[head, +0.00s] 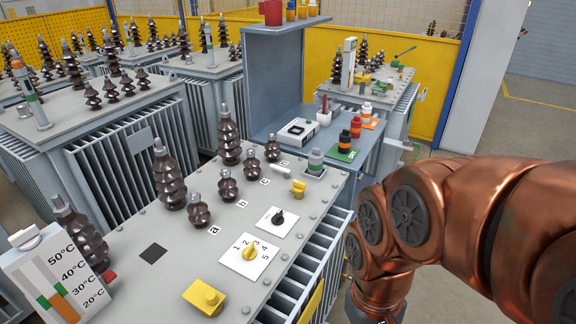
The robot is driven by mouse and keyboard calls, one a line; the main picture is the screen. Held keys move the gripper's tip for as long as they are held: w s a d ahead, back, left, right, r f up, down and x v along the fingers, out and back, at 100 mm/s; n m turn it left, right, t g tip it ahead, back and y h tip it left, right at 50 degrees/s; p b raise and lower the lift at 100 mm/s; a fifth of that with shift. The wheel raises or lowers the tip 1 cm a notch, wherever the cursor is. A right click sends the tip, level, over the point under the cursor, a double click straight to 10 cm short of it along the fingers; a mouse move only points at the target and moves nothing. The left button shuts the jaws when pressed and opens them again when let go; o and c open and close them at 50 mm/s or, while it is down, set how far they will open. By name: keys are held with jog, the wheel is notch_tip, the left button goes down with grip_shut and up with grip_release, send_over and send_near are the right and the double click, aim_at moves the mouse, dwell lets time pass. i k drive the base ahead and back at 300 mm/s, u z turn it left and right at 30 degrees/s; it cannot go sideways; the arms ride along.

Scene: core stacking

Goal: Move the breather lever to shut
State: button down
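A transformer (190,265) with a bolted grey lid fills the front of the head view. No part is readably marked as the breather lever. Small candidates on its far right lid are a yellow handle (298,187) and a short white bar (281,171). My copper arm comes in from the right and bends down at the lid's right side. My gripper is not in view.
The lid also carries dark ribbed bushings (167,180), a black knob (278,217), a yellow dial numbered 1 to 5 (249,253), a yellow block (204,297) and a temperature gauge (55,283). Behind stands a grey-blue workbench (275,118) with coloured parts. Other transformers (125,145) crowd the left.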

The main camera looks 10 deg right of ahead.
aim_at(286, 171)
jog(key=k, duration=0.5)
jog(key=z, duration=0.8)
jog(key=i, duration=1.05)
jog(key=u, duration=2.4)
